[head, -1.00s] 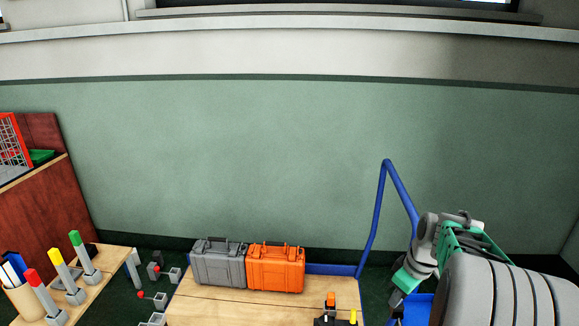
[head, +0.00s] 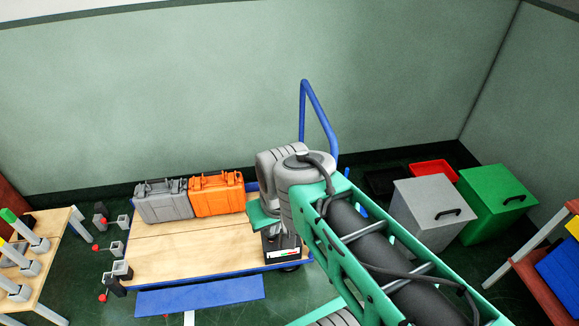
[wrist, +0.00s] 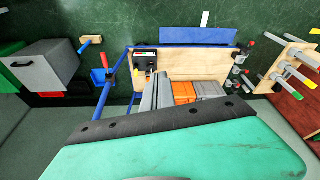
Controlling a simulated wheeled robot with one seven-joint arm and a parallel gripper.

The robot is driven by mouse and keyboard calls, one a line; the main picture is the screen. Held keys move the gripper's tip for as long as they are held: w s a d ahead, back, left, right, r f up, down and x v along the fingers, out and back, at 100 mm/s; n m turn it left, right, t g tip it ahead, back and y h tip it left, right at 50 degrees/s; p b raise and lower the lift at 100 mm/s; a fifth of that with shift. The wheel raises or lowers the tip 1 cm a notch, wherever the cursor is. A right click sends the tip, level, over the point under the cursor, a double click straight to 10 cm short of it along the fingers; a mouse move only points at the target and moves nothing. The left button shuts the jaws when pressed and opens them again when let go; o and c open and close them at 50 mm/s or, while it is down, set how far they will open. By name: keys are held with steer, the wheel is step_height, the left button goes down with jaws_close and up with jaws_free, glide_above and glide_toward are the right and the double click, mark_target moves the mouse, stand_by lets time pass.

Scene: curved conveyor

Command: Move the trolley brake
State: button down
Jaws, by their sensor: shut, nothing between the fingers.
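The trolley has a light wooden deck (head: 150,258) with a blue edge and an upright blue handle (head: 305,110) at its right end. My gripper (wrist: 156,90) is shut and empty, its grey fingers over the deck in the wrist view. In the head view it hangs above the black box (head: 290,252) at the deck's right end, which it partly covers. The wrist view shows this box (wrist: 144,64) with small coloured parts. A red-ended lever (wrist: 105,60) stands at the trolley's handle end, apart from my fingers; I cannot tell whether it is the brake. My arm hides that area in the head view.
A grey case (head: 163,202) and an orange case (head: 217,195) stand at the deck's back edge. A grey bin (head: 425,215) and a green bin (head: 497,200) are on the right. Grey posts with red knobs (head: 117,270) flank the deck's left end.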

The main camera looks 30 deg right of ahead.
steer(key=s+d+f+m+g+y+b, duration=0.15)
steer(key=d+f+b, duration=0.25)
steer(key=d+f, duration=0.5)
steer(key=s+d+f+m+g+y+b, duration=0.1)
steer(key=d+f+m+b, duration=0.4)
steer(key=f, duration=0.9)
steer(key=s+d+f+g+y+b, duration=0.1)
steer(key=s+d+f+g+b, duration=0.15)
steer(key=d+f, duration=0.7)
steer(key=w+d+r+n+t+h, duration=0.1)
steer(key=w+d+n+t, duration=0.3)
steer(key=w+n, duration=0.9)
steer(key=d+r+n, duration=0.1)
steer(key=d, duration=0.1)
steer(key=shift+w+d+h, duration=0.35)
steer(key=shift+n, duration=0.25)
